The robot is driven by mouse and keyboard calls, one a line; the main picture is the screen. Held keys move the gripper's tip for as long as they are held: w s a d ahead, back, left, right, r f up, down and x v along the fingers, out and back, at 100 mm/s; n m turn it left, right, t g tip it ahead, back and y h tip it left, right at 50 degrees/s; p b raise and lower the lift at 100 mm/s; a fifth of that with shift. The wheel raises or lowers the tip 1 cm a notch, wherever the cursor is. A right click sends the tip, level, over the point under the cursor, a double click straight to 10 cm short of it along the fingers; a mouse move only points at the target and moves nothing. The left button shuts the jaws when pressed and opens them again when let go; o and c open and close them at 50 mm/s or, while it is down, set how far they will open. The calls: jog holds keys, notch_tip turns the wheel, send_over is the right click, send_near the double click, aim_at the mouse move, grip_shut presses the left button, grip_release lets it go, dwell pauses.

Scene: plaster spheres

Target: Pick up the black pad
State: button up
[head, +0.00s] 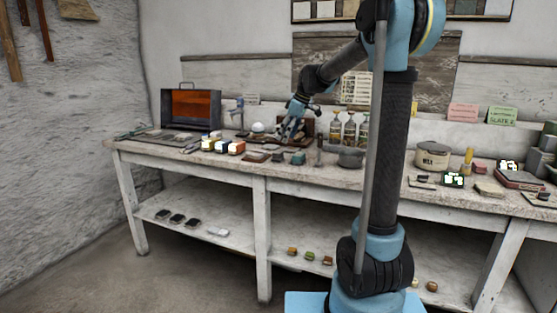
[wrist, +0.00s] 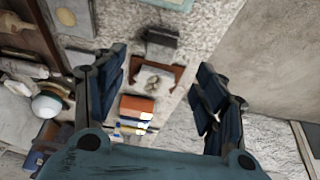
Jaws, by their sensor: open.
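My gripper (head: 290,133) is open above the back half of the bench, its fingers pointing down. In the wrist view my gripper (wrist: 164,75) has its fingers wide apart, with nothing between them. A dark grey-black block (wrist: 160,42) lies on the bench beyond the fingertips, near the top of that view. It looks like the small dark block (head: 278,156) near the bench's front edge in the head view. I cannot tell for certain that it is the black pad. Several dark flat pieces (head: 177,218) also lie on the lower shelf.
A brown tray (wrist: 176,72) with a pale item lies beside the dark block. The bench (head: 225,160) is crowded.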

aim_at(278, 152)
jog(key=x, duration=0.9)
jog(key=shift+a+f, duration=0.2)
jog(key=shift+a, duration=0.05)
jog(key=c, duration=1)
